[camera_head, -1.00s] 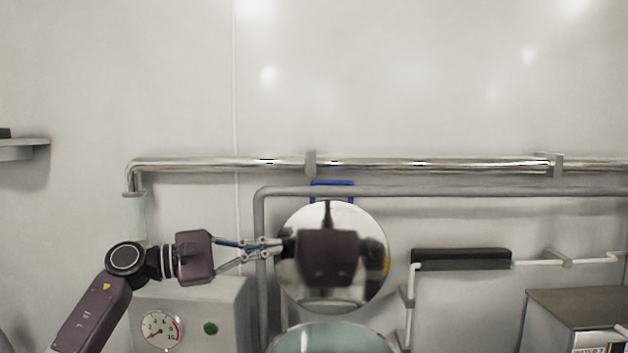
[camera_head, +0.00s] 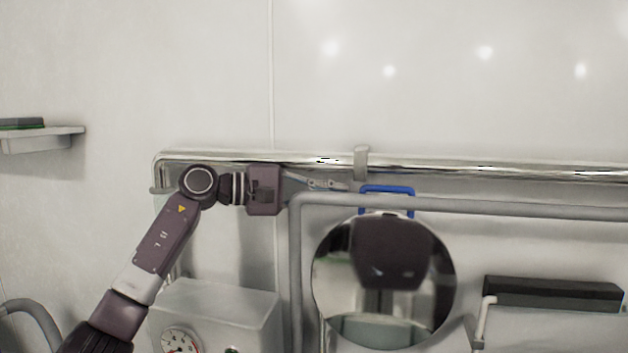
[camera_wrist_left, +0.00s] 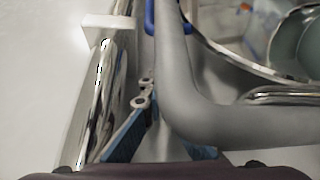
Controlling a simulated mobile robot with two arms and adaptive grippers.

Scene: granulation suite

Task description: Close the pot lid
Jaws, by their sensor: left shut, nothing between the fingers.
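The pot lid (camera_head: 384,290) is a round, mirror-like disc standing upright, with my own reflection in it. A blue handle (camera_head: 388,189) shows at its top, partly behind a grey pipe. My left gripper (camera_head: 342,186) is shut and empty, to the left of the handle, above the lid's upper left edge, and apart from it. In the left wrist view the shut fingers (camera_wrist_left: 144,92) lie left of the grey pipe, and the blue handle (camera_wrist_left: 155,17) is beyond them. The pot itself does not show clearly in the head view. My right gripper is out of view.
The grey pipe (camera_head: 500,208) bends close by the fingers and passes in front of the handle. A shiny pipe (camera_head: 470,171) runs along the wall behind. A grey gauge box (camera_head: 218,305) stands lower left, and a black bar (camera_head: 552,293) is right of the lid.

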